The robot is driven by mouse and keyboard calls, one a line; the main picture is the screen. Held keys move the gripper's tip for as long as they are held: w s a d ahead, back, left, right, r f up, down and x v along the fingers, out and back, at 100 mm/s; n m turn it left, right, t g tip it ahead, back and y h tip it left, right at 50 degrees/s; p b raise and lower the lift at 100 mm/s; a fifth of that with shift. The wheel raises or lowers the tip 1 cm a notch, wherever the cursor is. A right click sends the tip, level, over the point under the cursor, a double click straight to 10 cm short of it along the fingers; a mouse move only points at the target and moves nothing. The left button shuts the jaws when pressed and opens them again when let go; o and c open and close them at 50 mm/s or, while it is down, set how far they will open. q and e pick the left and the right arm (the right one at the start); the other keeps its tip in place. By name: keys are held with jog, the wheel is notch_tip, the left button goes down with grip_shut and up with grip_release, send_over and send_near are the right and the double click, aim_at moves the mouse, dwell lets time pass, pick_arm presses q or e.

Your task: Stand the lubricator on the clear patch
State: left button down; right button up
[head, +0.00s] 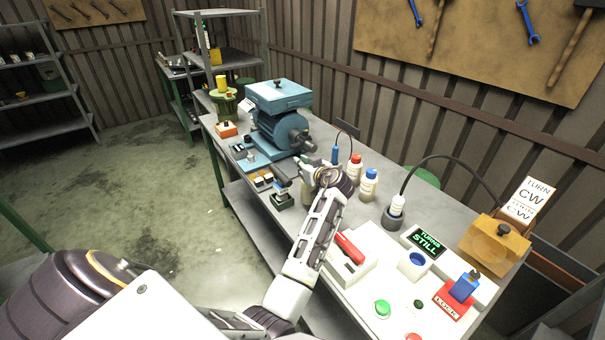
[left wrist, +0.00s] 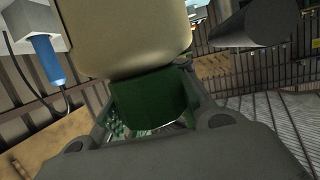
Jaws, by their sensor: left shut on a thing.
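My left gripper (head: 325,178) is over the middle of the bench, beside the blue motor unit. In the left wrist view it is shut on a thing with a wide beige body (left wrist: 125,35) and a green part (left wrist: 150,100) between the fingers. I take this to be the lubricator; in the head view my gripper hides most of it, and a beige bit (head: 307,191) shows at the gripper's left side. I cannot tell whether it touches the bench. No marked clear patch can be made out. My right gripper is not in view.
The blue motor unit (head: 280,125) stands left of the gripper. A red-capped bottle (head: 355,168) and a blue-capped bottle (head: 368,184) stand close on its right. A red-handled tool block (head: 350,255), a display panel (head: 425,242) and a yellow box (head: 493,243) occupy the near right.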

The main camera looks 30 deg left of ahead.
pick_arm(q)
notch_tip(320, 180, down, 3)
jog(key=shift+f, duration=0.2)
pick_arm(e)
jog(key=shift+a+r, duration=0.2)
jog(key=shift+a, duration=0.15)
pick_arm(q)
jog(key=shift+f, duration=0.15)
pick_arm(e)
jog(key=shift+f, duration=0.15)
pick_arm(q)
jog(key=c, duration=1.8)
grip_release()
jog(key=o, duration=0.5)
jog(key=shift+c, duration=0.2)
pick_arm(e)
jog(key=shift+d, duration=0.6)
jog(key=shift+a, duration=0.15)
